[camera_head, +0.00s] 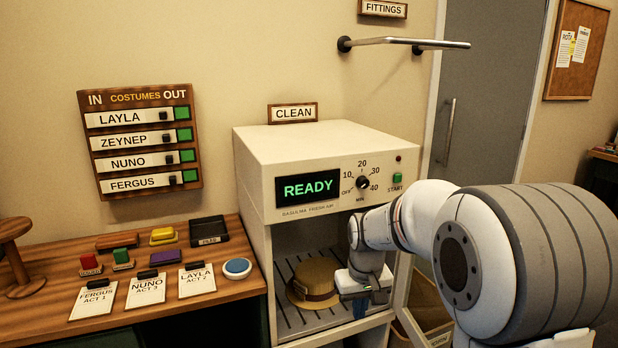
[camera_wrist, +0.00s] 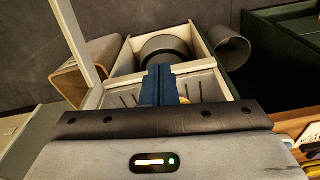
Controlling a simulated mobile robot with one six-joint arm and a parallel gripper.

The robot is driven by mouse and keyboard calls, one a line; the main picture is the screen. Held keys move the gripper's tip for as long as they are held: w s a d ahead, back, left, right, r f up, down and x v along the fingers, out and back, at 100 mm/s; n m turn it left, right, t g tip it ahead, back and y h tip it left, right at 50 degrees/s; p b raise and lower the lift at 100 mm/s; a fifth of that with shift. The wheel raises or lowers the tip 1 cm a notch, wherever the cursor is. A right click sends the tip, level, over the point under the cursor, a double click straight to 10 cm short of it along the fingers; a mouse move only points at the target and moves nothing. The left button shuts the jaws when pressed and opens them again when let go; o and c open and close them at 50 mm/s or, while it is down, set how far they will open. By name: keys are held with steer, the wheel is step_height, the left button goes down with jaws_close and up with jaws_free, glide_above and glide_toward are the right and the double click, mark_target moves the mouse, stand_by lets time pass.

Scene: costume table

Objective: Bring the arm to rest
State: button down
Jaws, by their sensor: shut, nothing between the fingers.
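My gripper (camera_head: 362,306) is low at the open front of the cream cleaning cabinet (camera_head: 330,140), just right of a straw hat (camera_head: 312,278) on its slatted shelf. Whether it touches the hat I cannot tell. In the wrist view its blue fingers (camera_wrist: 159,84) are together with nothing between them. A sliver of tan shows just behind them. My arm reaches in from the right and covers part of the cabinet's opening. The cabinet display (camera_head: 308,188) reads READY.
The cabinet's door edge (camera_head: 403,284) stands open right of my gripper. A bin (camera_head: 428,308) is on the floor beyond it. The wooden table (camera_head: 140,312) at left holds cards, coloured blocks and a blue disc. A rail (camera_head: 400,41) is on the wall above.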

steer(key=s+d+r+p, duration=0.1)
steer(key=s+r+p, duration=0.1)
steer(key=s, duration=0.5)
steer(key=s+d+r+m+t+p, duration=0.1)
steer(key=s+r+p, duration=0.1)
steer(key=s+r, duration=0.3)
steer(key=s+d+r+m+p, duration=0.1)
steer(key=s+r+p, duration=0.1)
steer(key=s, duration=0.8)
steer(key=shift+s+d+r, duration=0.15)
steer(key=shift+d+r, duration=0.25)
steer(key=shift+r, duration=0.4)
